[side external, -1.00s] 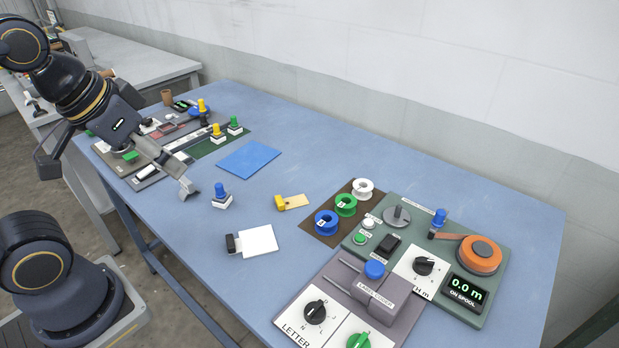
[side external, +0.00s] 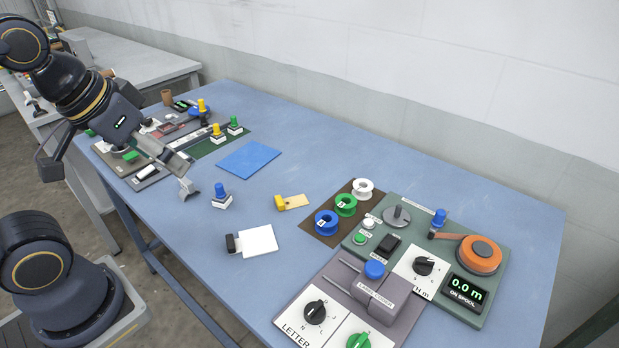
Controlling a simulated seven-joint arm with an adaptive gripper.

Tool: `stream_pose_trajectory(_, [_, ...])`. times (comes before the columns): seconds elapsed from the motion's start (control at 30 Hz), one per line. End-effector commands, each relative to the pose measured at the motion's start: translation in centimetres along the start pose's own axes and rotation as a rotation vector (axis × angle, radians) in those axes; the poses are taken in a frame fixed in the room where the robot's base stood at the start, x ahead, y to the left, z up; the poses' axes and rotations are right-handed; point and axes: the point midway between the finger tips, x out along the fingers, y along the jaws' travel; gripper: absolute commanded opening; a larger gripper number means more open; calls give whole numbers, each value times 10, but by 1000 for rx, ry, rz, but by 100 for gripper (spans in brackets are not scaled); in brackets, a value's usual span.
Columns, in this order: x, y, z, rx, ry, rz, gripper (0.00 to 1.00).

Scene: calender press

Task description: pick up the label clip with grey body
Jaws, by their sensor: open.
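A label clip with a dark grey, nearly black body (side external: 232,243) and a white card lies flat on the blue table, left of the table's middle. A second clip with a yellow body (side external: 280,202) and a tan card lies behind it. My gripper (side external: 185,177) is open over the left part of the table, tilted downward. It is well behind and left of the dark clip and apart from it. I see nothing held between the fingers.
A blue-knobbed stamp (side external: 221,197) stands between my gripper and the clips. A blue sheet (side external: 249,160) lies behind. Spools on a brown mat (side external: 357,225) and dial panels (side external: 317,310) fill the right. Bare table surrounds the clips.

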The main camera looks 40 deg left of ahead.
Motion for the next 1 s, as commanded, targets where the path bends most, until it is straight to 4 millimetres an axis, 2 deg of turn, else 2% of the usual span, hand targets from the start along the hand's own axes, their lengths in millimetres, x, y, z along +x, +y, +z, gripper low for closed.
stream_pose_trajectory(0.07, [-1, 0, 0, -133, -1, 2, 85])
stream_pose_trajectory(0.17, [-10, 2, -13, -424, 18, 19, 85])
stream_pose_trajectory(0.27, [-14, -3, -35, -816, -1, 28, 85])
stream_pose_trajectory(0.37, [-9, -18, -60, -1239, -35, 6, 85])
stream_pose_trajectory(0.47, [4, -42, -86, -1685, -69, -53, 85])
stream_pose_trajectory(0.53, [19, -68, -104, -2009, -79, -123, 85])
stream_pose_trajectory(0.6, [40, -102, -117, -2329, -72, -218, 85])
stream_pose_trajectory(0.7, [72, -150, -122, -2675, -33, -371, 85])
stream_pose_trajectory(0.83, [110, -204, -109, -2877, 15, -551, 85])
stream_pose_trajectory(0.9, [124, -223, -98, -2906, 23, -625, 85])
stream_pose_trajectory(1.0, [138, -238, -81, -2929, 21, -706, 85])
